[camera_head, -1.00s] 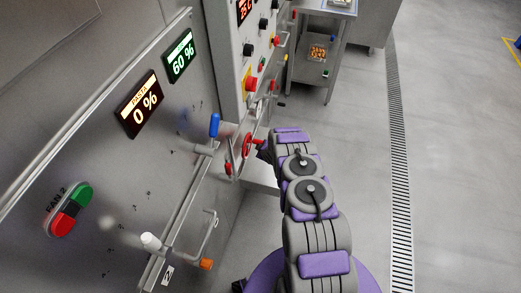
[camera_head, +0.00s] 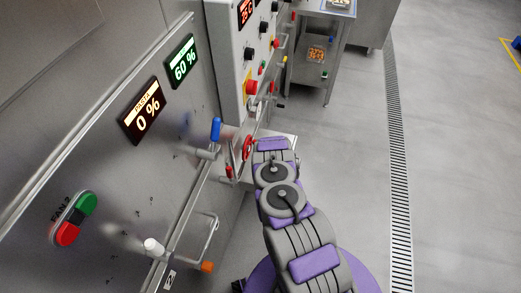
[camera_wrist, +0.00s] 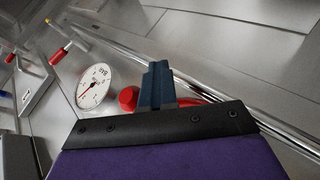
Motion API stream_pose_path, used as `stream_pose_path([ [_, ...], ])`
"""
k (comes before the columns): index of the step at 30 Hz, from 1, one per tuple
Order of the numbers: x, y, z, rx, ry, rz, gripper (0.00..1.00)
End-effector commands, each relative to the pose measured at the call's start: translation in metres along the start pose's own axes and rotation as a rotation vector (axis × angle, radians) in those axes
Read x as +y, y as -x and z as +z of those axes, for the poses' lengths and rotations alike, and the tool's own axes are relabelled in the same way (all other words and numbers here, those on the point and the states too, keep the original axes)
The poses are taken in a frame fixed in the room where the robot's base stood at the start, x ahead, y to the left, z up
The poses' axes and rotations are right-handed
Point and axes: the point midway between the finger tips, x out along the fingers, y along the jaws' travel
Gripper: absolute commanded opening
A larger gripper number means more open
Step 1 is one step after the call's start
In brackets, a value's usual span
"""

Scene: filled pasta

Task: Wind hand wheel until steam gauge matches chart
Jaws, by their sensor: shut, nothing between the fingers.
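The red hand wheel (camera_head: 247,148) is on the steel machine's side, just left of my arm's far end in the head view. In the wrist view, a red knob (camera_wrist: 128,98) shows just left of my fingers, and a red bar runs behind them to the right. My gripper (camera_wrist: 158,78) is shut and empty, with its fingertips in front of the red parts; I cannot tell whether they touch. A round white gauge (camera_wrist: 94,86) marked BAR is left of the knob. Its needle is thin and the scale is too small to read. I cannot make out the chart.
The panel has a PASTA display (camera_head: 141,109) reading 0 %, a green display (camera_head: 181,58) reading 60 %, and a blue-handled lever (camera_head: 215,129). A steel rail (camera_head: 186,213) runs along it. A steel trolley (camera_head: 318,75) stands at the back.

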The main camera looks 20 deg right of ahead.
Motion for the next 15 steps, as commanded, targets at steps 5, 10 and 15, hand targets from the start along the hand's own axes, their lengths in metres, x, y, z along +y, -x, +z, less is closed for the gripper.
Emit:
stream_pose_path([
  [5,-0.0008,0.0018,-0.0006,0.015,0.025,0.049,0.00],
  [10,-0.0008,0.0036,0.0009,0.023,0.042,0.087,0.00],
  [15,0.0006,0.0048,0.0000,0.031,0.052,0.111,0.00],
])
